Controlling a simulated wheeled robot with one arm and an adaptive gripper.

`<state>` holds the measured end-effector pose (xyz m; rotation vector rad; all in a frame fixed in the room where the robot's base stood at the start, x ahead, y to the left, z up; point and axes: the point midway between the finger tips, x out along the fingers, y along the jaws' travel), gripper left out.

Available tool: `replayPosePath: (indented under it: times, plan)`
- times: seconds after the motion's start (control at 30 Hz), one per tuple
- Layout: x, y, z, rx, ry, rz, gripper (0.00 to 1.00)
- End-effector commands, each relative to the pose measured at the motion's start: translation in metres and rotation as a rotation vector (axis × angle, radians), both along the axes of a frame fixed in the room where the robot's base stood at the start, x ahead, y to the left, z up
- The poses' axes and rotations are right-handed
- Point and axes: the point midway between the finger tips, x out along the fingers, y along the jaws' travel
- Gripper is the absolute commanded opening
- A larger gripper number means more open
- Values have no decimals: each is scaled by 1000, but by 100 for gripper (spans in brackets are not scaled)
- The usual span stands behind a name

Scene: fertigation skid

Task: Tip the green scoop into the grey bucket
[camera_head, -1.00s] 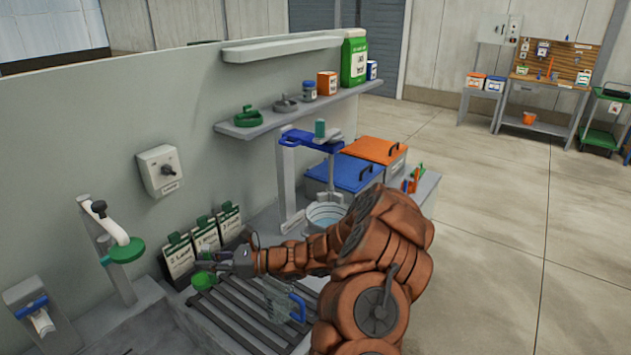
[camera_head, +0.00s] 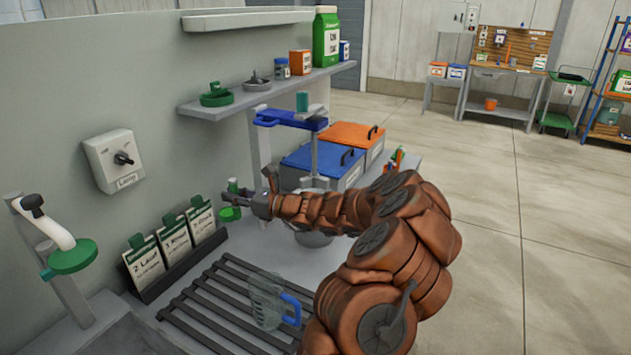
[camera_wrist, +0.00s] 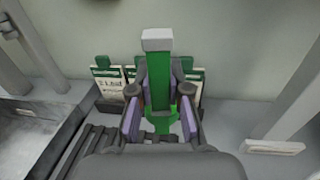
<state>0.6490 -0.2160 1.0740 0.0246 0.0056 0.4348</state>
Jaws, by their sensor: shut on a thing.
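My gripper (camera_head: 240,199) is shut on the green scoop (camera_head: 229,214). The scoop's handle stands up between the fingers and its cup hangs just below them. In the wrist view the green handle (camera_wrist: 160,75), with a pale grey end, is upright between the fingertips (camera_wrist: 160,115); the inside of the cup does not show. The grey bucket (camera_head: 313,239) stands to the right of the scoop, under the frame with the blue top. My forearm covers much of it. The scoop is in the air, apart from the bucket.
A clear jug with a blue handle (camera_head: 268,302) stands on the slatted rack (camera_head: 205,312). Label cards (camera_head: 174,238) stand left of my gripper. Blue-lidded (camera_head: 322,164) and orange-lidded (camera_head: 350,136) boxes are behind the bucket. A shelf (camera_head: 270,93) hangs above.

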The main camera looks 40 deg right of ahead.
Motion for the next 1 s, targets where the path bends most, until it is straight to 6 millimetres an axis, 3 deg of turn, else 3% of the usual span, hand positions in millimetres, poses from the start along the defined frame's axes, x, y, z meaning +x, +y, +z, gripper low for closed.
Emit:
replayPosePath:
  times: [0.03, 0.2, 0.5, 0.7, 1.0]
  plan:
    - [-4, -20, -4, 0, -7, -47, 0]
    - [-18, -81, 6, 6, -5, -195, 0]
    - [-62, -173, 25, 17, 0, -436, 0]
    - [-85, -207, 36, 23, 3, -529, 0]
    - [-92, -218, 36, 59, 11, -556, 0]
